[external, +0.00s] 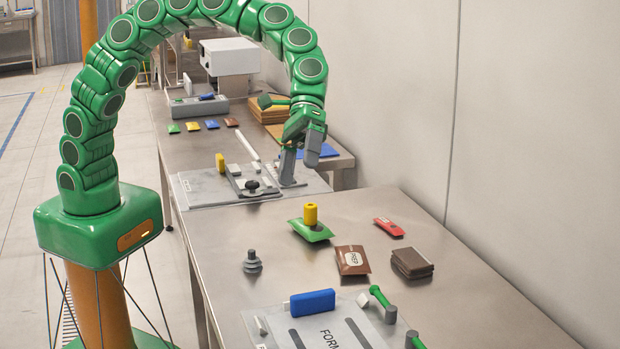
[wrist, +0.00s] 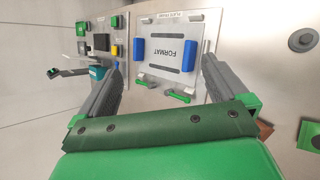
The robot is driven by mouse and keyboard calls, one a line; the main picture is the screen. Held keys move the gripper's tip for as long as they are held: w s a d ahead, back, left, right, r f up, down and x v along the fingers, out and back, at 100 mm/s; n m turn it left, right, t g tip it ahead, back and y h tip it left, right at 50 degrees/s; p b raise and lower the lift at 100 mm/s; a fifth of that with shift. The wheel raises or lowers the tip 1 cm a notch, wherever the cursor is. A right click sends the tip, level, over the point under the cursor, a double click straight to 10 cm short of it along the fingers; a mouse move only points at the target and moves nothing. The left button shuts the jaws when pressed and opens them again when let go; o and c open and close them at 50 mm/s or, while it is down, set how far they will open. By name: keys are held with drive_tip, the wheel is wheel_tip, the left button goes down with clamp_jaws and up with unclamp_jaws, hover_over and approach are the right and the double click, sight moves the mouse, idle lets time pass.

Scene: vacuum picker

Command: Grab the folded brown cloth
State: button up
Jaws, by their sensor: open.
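The folded brown cloth (external: 412,262) looks like a small dark brown layered stack on the near steel table, right of a brown printed packet (external: 352,260). My gripper (external: 301,160) is open and empty over the far table's grey plate, well behind and left of the cloth. Its two fingers stand wide apart in the wrist view (wrist: 162,72). A brown edge (wrist: 265,130) shows beside the right finger there; I cannot tell whether it is the cloth or the packet.
A green packet with a yellow knob (external: 310,222), a red packet (external: 389,227) and a grey suction cup (external: 252,262) stand around the near table. The FORMAT plate (external: 345,325), with a blue block (external: 312,303), lies in front. A wall runs along the right.

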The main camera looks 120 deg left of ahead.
drive_tip(key=w+a+f+n+t+h, duration=0.1)
drive_tip(key=w+a+f+n+h, duration=0.1)
drive_tip(key=w+a+f+n, duration=0.25)
drive_tip(key=n+t+y, duration=0.2)
drive_tip(key=n+t, duration=0.4)
drive_tip(key=n, duration=0.6)
approach(414, 257)
drive_tip(key=x, duration=0.2)
drive_tip(key=shift+w+f, duration=0.3)
drive_tip(key=shift+w, duration=0.1)
drive_tip(key=shift+h, duration=0.3)
drive_tip(key=shift+x, duration=3.85)
drive_tip(key=shift+s+d, duration=0.1)
drive_tip(key=shift+s, duration=0.05)
drive_tip(key=c, duration=1)
